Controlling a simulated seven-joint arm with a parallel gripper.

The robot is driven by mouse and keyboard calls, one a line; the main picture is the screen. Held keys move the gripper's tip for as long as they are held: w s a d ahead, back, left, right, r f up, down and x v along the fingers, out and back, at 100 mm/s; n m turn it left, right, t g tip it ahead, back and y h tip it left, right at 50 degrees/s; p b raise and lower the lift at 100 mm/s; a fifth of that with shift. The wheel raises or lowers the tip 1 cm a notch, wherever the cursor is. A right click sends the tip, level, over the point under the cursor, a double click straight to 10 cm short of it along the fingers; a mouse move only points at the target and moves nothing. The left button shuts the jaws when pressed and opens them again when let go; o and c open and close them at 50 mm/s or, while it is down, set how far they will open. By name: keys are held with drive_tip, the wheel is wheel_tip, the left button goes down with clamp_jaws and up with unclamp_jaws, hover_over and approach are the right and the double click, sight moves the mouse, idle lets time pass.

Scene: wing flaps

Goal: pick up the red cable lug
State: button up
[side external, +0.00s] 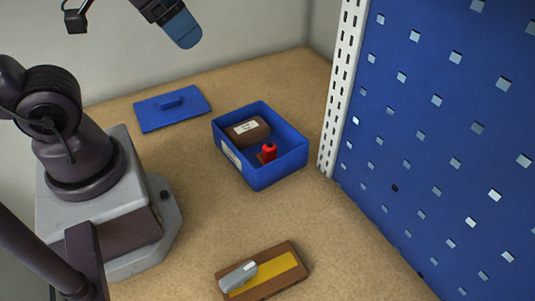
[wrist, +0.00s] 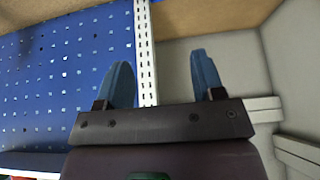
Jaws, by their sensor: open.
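The red cable lug (side external: 268,152) is inside the blue open box (side external: 279,177), near its front right part, beside a brown block with a white label (side external: 246,131). My gripper (side external: 187,36) is high up at the top of the side view, well above and to the left of the box. In the wrist view its two blue fingers (wrist: 164,82) stand wide apart with nothing between them. The lug does not show in the wrist view.
A blue lid with a handle (side external: 172,107) lies behind and left of the box. A brown tray with a yellow surface and a grey-handled tool (side external: 269,275) lies at the front. A blue pegboard (side external: 440,130) with a white post (side external: 343,90) stands right of the box. Bare tabletop lies between.

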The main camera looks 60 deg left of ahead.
drive_tip(key=w+f+g, duration=0.3)
drive_tip(key=w+f, duration=0.1)
drive_tip(key=f, duration=0.2)
drive_tip(key=m+g, duration=0.3)
drive_tip(key=m, duration=1.2)
approach(269, 155)
drive_tip(key=shift+a+r, duration=0.5)
drive_tip(key=shift+a, duration=0.05)
drive_tip(key=shift+w+r+m, duration=0.1)
drive_tip(key=shift+w+m, duration=0.05)
drive_tip(key=shift+m, duration=0.45)
drive_tip(key=shift+w+m, duration=0.2)
drive_tip(key=shift+m, duration=0.4)
wheel_tip(269, 155, down, 13)
drive_tip(key=shift+s+a+r, duration=0.1)
drive_tip(key=c, duration=1)
